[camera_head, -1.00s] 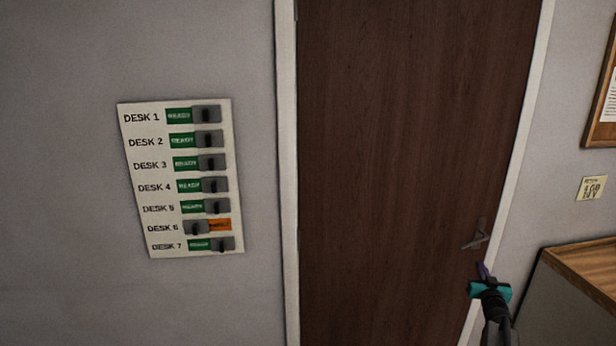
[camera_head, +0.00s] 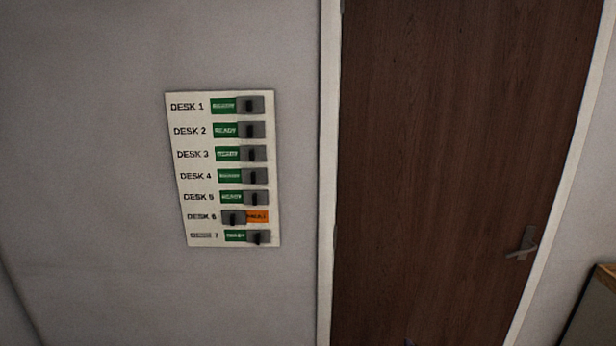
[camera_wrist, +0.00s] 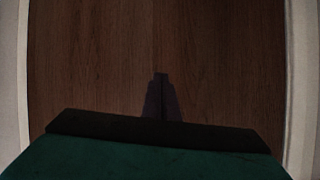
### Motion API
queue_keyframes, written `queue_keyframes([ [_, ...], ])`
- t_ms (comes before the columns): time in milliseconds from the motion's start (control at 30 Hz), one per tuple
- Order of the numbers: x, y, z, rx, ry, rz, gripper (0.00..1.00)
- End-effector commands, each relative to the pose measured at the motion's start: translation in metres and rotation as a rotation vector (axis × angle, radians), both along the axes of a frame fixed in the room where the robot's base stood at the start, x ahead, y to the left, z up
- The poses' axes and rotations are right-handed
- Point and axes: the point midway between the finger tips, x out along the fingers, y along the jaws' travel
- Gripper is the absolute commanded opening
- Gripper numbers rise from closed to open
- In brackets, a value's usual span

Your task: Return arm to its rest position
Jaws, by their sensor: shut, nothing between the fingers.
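My gripper (camera_wrist: 161,78) shows in the wrist view, pointing at the brown door (camera_wrist: 215,60). Its dark fingers are together with nothing between them, and they look apart from the door. In the head view only a small dark tip, perhaps of my gripper, shows at the bottom edge in front of the door (camera_head: 440,150). The rest of my arm is out of that view.
A white status board (camera_head: 180,140) hangs on the grey wall (camera_head: 80,200) left of the door. Desk 6 shows an orange label; the other rows show green. A door handle (camera_head: 523,244) is at right. A wooden-topped cabinet (camera_head: 598,305) stands at the right edge.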

Motion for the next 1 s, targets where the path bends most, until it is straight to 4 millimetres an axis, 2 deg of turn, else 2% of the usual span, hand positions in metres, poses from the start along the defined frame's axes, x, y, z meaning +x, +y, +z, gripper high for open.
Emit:
queue_keyframes([
  [33, -0.015, 0.018, -0.019, 0.006, 0.046, 0.001, 0.00],
  [200, -0.065, 0.060, -0.075, 0.013, 0.216, -0.011, 0.00],
  [367, -0.121, 0.092, -0.120, 0.010, 0.390, -0.017, 0.00],
  [500, -0.177, 0.116, -0.154, 0.004, 0.556, -0.014, 0.00],
  [700, -0.267, 0.142, -0.188, 0.001, 0.813, 0.004, 0.00],
  [800, -0.313, 0.153, -0.198, 0.003, 0.945, 0.021, 0.00],
  [1000, -0.399, 0.168, -0.199, 0.031, 1.201, 0.065, 0.00],
])
